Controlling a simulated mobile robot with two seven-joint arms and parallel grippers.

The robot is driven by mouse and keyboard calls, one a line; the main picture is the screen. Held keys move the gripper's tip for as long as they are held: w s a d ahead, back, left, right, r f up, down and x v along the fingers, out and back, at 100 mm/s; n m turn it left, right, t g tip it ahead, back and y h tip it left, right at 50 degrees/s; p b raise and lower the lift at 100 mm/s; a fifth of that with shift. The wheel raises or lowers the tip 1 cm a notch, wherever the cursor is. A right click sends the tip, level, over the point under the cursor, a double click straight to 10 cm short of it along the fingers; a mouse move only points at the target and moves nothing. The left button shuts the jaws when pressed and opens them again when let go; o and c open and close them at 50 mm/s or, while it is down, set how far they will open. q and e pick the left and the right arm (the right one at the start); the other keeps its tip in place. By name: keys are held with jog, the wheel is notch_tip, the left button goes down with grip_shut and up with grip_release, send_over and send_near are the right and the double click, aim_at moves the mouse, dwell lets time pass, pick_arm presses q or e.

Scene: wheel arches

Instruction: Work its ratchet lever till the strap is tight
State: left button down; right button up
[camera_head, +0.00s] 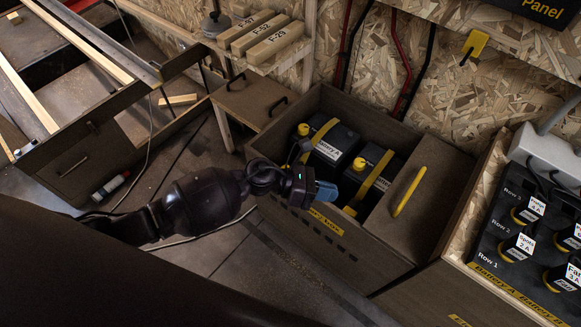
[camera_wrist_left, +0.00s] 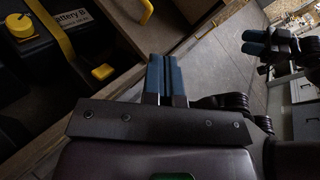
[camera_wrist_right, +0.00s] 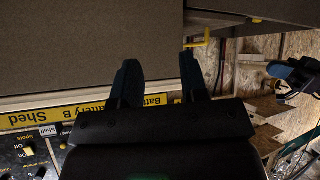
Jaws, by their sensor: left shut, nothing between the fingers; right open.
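Two black batteries sit in a wooden box (camera_head: 292,109). A yellow strap (camera_head: 321,130) crosses the left battery (camera_head: 340,141), and another strap (camera_head: 376,174) crosses the right battery (camera_head: 370,158). A small yellow piece (camera_head: 350,211), perhaps a ratchet lever, is at the right strap's front end; it also shows in the left wrist view (camera_wrist_left: 103,72). My left gripper (camera_head: 326,193) is shut and empty, in front of the right battery and left of that piece, apart from it in the left wrist view. My right gripper (camera_wrist_right: 160,78) is open and empty; it also shows in the left wrist view (camera_wrist_left: 262,42).
A wooden lid with a yellow handle (camera_head: 409,191) covers the box's right part. A switch panel (camera_head: 525,230) stands at the right. Labelled wood blocks (camera_head: 268,42) lie on a shelf behind. Red and black cables run up the back wall.

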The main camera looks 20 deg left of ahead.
pick_arm(q)
jog(key=w+a+f+m+g+y+b, duration=0.3)
jog(key=w+a+f+m+g+y, duration=0.45)
jog(key=m, duration=0.55)
jog(key=w+a+m+t+y, duration=0.1)
jog(key=w+a+y, duration=0.1)
jog(key=w+a+f+m+t+y+b, duration=0.1)
jog(key=w+a+m+y, duration=0.1)
jog(key=w+a, duration=0.1)
jog(key=w+a+f+m+t+y, duration=0.1)
jog(key=w+a+y, duration=0.1)
jog(key=shift+w+a+m, duration=0.3)
jog(key=shift+a, duration=0.1)
jog(key=shift+w+a+r+y, duration=0.15)
jog(key=shift+w+a+y, duration=0.15)
jog(key=shift+a+y, duration=0.05)
pick_arm(e)
jog(key=f, duration=0.3)
jog(key=shift+w+a+f, duration=0.15)
jog(key=shift+a+f, duration=0.1)
